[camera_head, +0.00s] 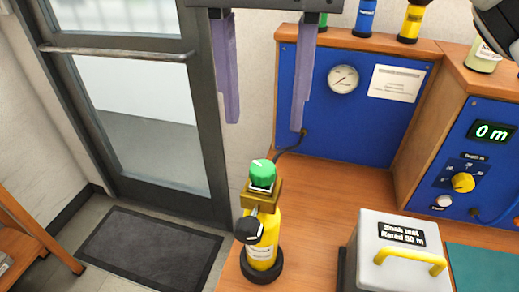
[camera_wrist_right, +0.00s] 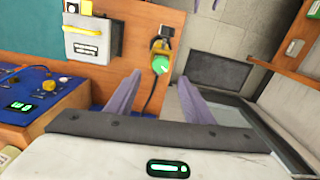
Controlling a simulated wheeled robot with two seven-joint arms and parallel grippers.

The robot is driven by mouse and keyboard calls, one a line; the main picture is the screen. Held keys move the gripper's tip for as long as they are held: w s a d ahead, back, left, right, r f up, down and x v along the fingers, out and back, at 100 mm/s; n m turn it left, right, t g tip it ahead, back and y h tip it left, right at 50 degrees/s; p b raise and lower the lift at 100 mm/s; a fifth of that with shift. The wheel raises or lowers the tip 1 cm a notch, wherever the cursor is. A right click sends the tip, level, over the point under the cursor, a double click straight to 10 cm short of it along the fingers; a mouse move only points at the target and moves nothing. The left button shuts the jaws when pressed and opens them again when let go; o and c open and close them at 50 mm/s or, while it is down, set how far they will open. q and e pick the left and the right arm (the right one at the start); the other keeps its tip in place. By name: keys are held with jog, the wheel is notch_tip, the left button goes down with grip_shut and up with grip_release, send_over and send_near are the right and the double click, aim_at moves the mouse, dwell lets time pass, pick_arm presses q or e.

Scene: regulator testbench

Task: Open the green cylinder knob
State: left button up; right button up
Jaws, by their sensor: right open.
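The green knob (camera_head: 262,173) sits on top of a small yellow cylinder (camera_head: 262,240) with a brass valve body and a black side knob. The cylinder stands upright near the bench's front left edge. The green knob also shows in the right wrist view (camera_wrist_right: 160,66), seen between and beyond the fingertips. My right gripper (camera_head: 264,126) has two purple fingers spread wide, with nothing between them. In the head view it hangs above the green knob, apart from it. My left gripper is not in view.
A grey box (camera_head: 395,262) with a yellow handle stands right of the cylinder. A blue panel with a gauge (camera_head: 343,79) is behind, and a control panel with a yellow dial (camera_head: 463,183) is at right. A dark cable runs behind the cylinder. A door and floor mat (camera_head: 150,250) lie left.

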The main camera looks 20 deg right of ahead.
aim_at(262, 167)
notch_tip(262, 167, down, 8)
jog(key=shift+f, duration=0.2)
jog(key=c, duration=1)
